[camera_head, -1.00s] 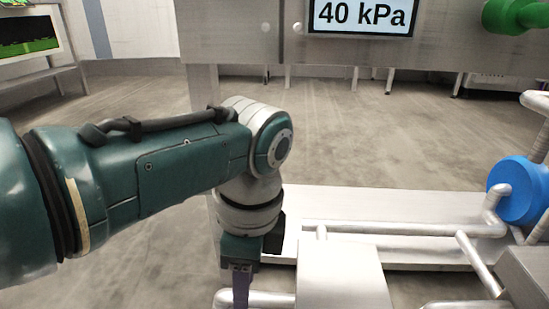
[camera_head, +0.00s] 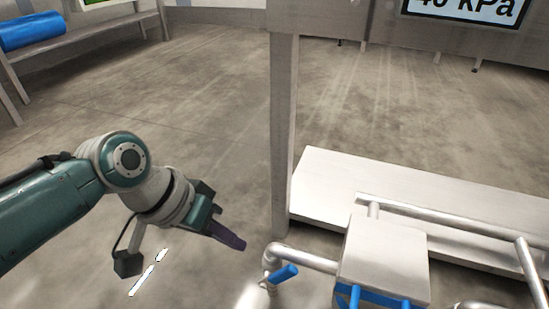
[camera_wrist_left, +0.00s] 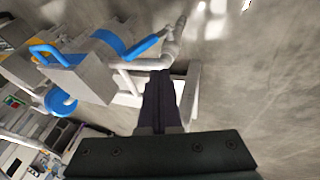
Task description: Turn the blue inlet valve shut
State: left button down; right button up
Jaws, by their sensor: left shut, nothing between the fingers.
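The blue valve handle (camera_head: 283,273) is a short lever on a bent metal pipe (camera_head: 305,255), left of a grey metal box (camera_head: 385,262), in the head view. A blue lever also shows on the pipe in the wrist view (camera_wrist_left: 143,46). My left gripper (camera_head: 238,244) is shut and empty, left of the handle and apart from it. Its dark fingers (camera_wrist_left: 161,84) point toward the pipe in the wrist view, with the lever beyond their tips. My right gripper is not in view.
The grey box has a blue band and bars (camera_head: 372,298) at its lower edge. A metal post (camera_head: 284,140) and a pale platform (camera_head: 330,185) stand behind the pipe. A display panel (camera_head: 470,8) is at the upper right. The floor around my left arm is clear.

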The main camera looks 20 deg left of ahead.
aim_at(278, 270)
pick_arm(q)
jog(key=d+f+b, duration=0.2)
jog(key=f, duration=0.1)
jog(key=w+d+f+b, duration=0.1)
jog(key=d+f+b, duration=0.2)
jog(key=shift+w+d+b, duration=0.1)
jog(key=shift+d+b, duration=0.1)
jog(key=shift+b, duration=0.15)
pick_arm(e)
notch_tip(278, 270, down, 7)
pick_arm(q)
jog(key=shift+a, duration=0.1)
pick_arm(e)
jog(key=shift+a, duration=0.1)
